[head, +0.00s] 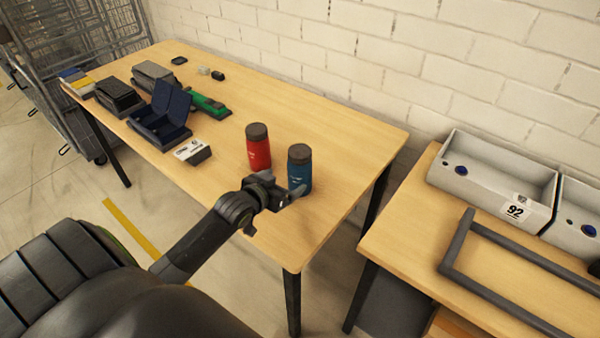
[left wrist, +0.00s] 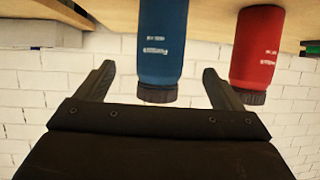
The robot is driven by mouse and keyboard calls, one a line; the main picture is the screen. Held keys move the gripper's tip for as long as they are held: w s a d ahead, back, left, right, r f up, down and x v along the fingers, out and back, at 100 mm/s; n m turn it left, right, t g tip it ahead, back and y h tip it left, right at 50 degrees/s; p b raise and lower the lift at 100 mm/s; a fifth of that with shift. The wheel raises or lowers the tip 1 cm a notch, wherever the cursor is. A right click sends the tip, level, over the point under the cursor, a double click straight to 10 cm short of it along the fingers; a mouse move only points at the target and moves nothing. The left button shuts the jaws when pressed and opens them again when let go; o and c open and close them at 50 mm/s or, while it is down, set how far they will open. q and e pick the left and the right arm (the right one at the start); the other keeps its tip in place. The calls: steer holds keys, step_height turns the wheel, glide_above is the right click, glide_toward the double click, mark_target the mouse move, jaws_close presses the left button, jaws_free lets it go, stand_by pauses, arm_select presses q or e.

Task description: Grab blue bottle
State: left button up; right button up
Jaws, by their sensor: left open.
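The blue bottle (head: 300,170) with a dark lid stands upright near the front right edge of the wooden table. My left gripper (head: 287,194) is open and empty, low at the near side of this bottle. In the left wrist view, which looks upside down, the blue bottle (left wrist: 163,45) appears in line with the gap between the open fingers (left wrist: 158,72). I cannot tell whether it is between the fingertips or just beyond them. My right gripper is in neither view.
A red bottle (head: 258,148) stands close to the left of the blue one; it also shows in the left wrist view (left wrist: 257,45). A small white box (head: 192,152) and an open dark blue box (head: 160,121) lie farther left. The table's right end is clear.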

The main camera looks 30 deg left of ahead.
mark_target(300, 172)
arm_select(q)
steer(key=shift+f+p+x, duration=0.1)
steer(key=shift+p+x, duration=0.1)
steer(key=shift+x, duration=2.3)
steer(key=shift+f+p+x, duration=0.15)
steer(key=shift+p+x, duration=0.05)
steer(key=shift+x, duration=2.3)
steer(key=shift+s, duration=0.1)
steer(key=c, duration=1.1)
